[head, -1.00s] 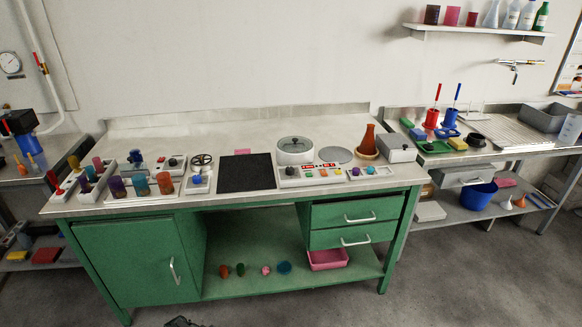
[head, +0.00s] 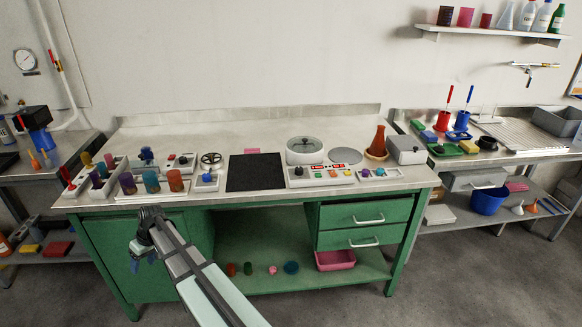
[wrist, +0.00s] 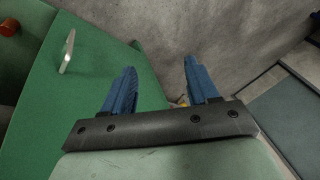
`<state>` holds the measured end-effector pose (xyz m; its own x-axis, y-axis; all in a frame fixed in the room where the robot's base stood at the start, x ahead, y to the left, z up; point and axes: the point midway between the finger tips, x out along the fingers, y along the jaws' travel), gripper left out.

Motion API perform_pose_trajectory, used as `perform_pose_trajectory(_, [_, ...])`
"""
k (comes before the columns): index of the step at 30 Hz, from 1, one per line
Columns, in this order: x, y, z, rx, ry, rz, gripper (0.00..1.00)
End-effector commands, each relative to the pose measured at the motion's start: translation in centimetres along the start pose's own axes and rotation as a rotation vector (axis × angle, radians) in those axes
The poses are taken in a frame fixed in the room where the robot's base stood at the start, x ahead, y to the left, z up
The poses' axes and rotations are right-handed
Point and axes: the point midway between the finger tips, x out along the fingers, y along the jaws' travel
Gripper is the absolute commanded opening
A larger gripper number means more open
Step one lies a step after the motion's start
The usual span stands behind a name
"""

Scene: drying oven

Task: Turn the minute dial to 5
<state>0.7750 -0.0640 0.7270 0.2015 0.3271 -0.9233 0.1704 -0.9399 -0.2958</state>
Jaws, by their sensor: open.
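My gripper (head: 143,256) hangs in front of the green cabinet door, below the bench's front edge. In the wrist view my gripper (wrist: 160,66) shows two blue fingers apart, with nothing between them. No marked minute dial can be read at this size. Candidate controls stand on the bench: a small box with a dark knob (head: 182,159), a black handwheel (head: 211,158), a box with a blue knob (head: 207,179), and a white panel (head: 320,175) with a display and coloured buttons. My gripper is apart from and lower than all of them.
Coloured cylinders (head: 151,181) stand at the bench's left. The green cabinet (head: 110,262) and grey floor (wrist: 240,40) are close to my gripper.

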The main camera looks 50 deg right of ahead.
Motion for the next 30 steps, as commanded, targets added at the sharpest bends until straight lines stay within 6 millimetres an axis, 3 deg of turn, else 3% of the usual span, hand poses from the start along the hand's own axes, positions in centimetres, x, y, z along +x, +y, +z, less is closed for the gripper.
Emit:
perform_pose_trajectory(1, [-1.8,0.3,-2.0,-0.012,0.03,-0.002,0.59])
perform_pose_trajectory(6, [-7.7,0.5,-7.1,-0.061,0.119,-0.009,0.59])
perform_pose_trajectory(11, [-14.0,1.2,-11.1,-0.105,0.202,-0.006,0.59])
perform_pose_trajectory(15, [-20.7,3.7,-13.1,-0.136,0.267,0.015,0.59])
perform_pose_trajectory(18, [-25.2,7.4,-12.5,-0.141,0.292,0.048,0.59])
perform_pose_trajectory(20, [-27.2,9.7,-11.5,-0.138,0.295,0.067,0.59])
perform_pose_trajectory(30, [-35.8,22.1,-2.8,-0.086,0.269,0.172,0.59])
